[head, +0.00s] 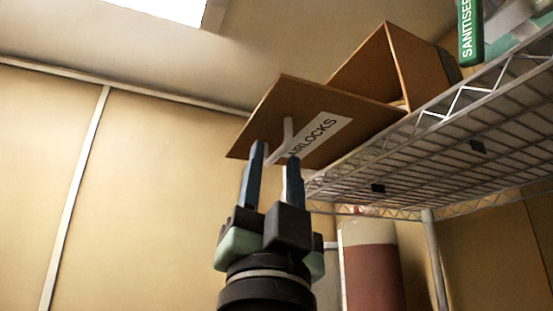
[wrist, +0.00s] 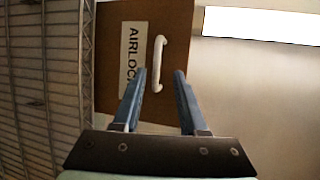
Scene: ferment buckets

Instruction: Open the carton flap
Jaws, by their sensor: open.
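The brown carton (head: 391,62) stands on a wire shelf at upper right in the head view. Its flap (head: 262,112) bears a white AIRLOCKS label (head: 328,130) and stands out at an angle from the carton, with a gap behind its upper edge. A white bar handle (wrist: 158,58) is fixed to the flap, upright in the wrist view. My gripper (head: 276,158) is open in front of the flap, with its two blue fingers pointing up at it. In the wrist view the handle shows between the fingertips. I cannot tell whether they touch it.
The wire shelf (head: 455,135) runs along the right, close beside my gripper. A green SANITISER bottle (head: 470,32) stands on it past the carton. A white and red-brown container (head: 371,265) is below the shelf. The left side is free up to the wall panels.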

